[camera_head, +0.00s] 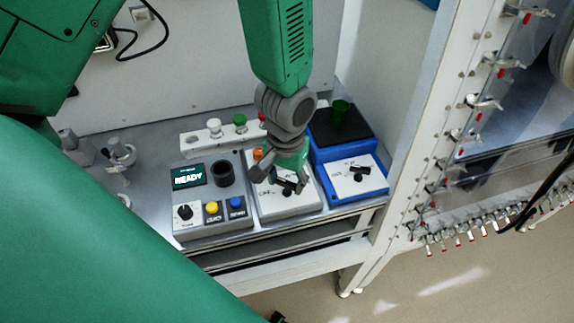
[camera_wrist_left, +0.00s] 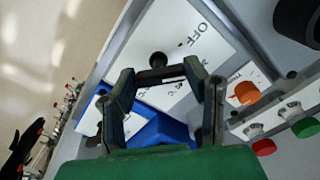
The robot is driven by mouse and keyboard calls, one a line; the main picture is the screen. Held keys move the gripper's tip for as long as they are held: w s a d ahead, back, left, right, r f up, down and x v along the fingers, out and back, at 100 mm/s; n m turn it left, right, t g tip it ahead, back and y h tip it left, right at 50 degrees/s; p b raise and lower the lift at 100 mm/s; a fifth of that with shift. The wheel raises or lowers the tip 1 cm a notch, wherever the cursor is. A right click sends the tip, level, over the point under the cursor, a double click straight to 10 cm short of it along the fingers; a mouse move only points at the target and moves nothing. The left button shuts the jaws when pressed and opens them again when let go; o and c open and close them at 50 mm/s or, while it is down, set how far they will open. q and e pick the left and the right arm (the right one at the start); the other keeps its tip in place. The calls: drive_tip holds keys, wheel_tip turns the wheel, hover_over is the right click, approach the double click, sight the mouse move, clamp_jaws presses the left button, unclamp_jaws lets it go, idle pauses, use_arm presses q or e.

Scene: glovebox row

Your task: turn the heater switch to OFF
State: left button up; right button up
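My left gripper (camera_head: 279,182) points down over a pale box (camera_head: 287,209) with a rotary switch and an OFF label, in the middle of the bench. In the left wrist view my left gripper (camera_wrist_left: 160,74) has its fingers apart, one at each end of the dark switch bar (camera_wrist_left: 158,72). Whether the fingertips touch the bar I cannot tell. OFF is printed on the panel (camera_wrist_left: 199,48) beside the bar. In the head view the gripper partly covers the switch. My right gripper is not in view.
A blue device (camera_head: 333,152) with a dark top and its own black knob (camera_head: 359,170) stands close on the right. A grey box with a READY display (camera_head: 188,177) stands on the left. A white rack (camera_head: 199,139) with coloured caps is behind.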

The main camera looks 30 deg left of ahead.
sight(287, 182)
use_arm(q)
drive_tip(key=o, duration=0.3)
drive_tip(key=shift+r, duration=0.15)
wheel_tip(287, 182, up, 12)
drive_tip(key=shift+w+f, duration=0.1)
drive_tip(key=shift+f, duration=0.05)
idle(0.5)
drive_tip(key=shift+f, duration=0.1)
